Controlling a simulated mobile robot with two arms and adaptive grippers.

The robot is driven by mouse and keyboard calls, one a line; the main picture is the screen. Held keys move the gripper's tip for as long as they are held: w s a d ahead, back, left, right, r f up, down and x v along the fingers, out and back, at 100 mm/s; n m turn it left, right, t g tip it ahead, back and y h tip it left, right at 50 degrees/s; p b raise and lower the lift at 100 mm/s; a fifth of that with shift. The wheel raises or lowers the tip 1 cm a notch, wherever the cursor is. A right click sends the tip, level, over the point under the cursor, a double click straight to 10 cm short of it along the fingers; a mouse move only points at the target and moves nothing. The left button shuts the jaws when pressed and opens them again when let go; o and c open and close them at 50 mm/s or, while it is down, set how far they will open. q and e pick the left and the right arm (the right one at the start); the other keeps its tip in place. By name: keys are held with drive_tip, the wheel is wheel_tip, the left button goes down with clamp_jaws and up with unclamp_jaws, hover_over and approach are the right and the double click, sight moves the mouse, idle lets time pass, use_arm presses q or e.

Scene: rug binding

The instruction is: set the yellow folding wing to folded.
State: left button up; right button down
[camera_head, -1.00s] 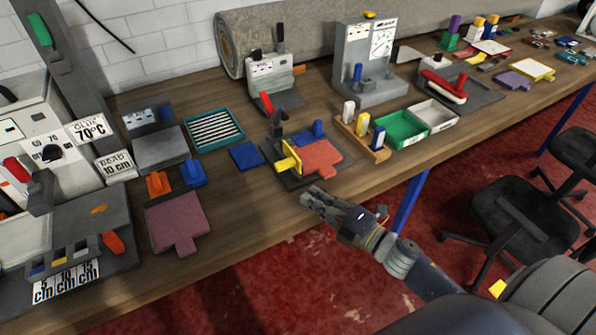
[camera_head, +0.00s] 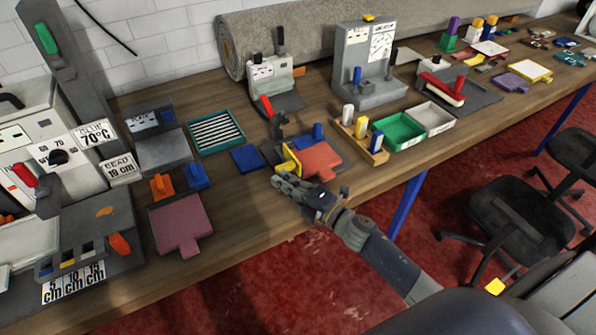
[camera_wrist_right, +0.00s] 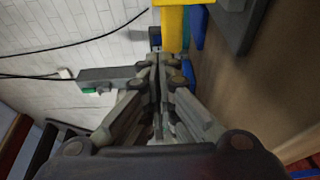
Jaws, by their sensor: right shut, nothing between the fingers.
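The yellow folding wing (camera_head: 291,160) stands upright at the left edge of a salmon-coloured plate (camera_head: 318,161) on a dark base. Its yellow surface also shows close up in the right wrist view (camera_wrist_right: 172,28), just beyond the fingertips. My right gripper (camera_head: 280,182) is shut and empty, just in front of the wing, over the table's front edge. In the right wrist view its fingers (camera_wrist_right: 160,62) are together. I cannot tell whether they touch the wing. My left gripper is not in view.
A blue pad (camera_head: 247,158) lies left of the base. A wooden block holder (camera_head: 372,152) and a green tray (camera_head: 400,130) stand to the right. A mauve plate (camera_head: 178,222) lies at the front left. The wood between it and the base is clear.

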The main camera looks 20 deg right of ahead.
sight(298, 175)
drive_tip(key=d+p, duration=0.1)
drive_tip(key=d, duration=0.3)
drive_tip(key=shift+w, duration=0.15)
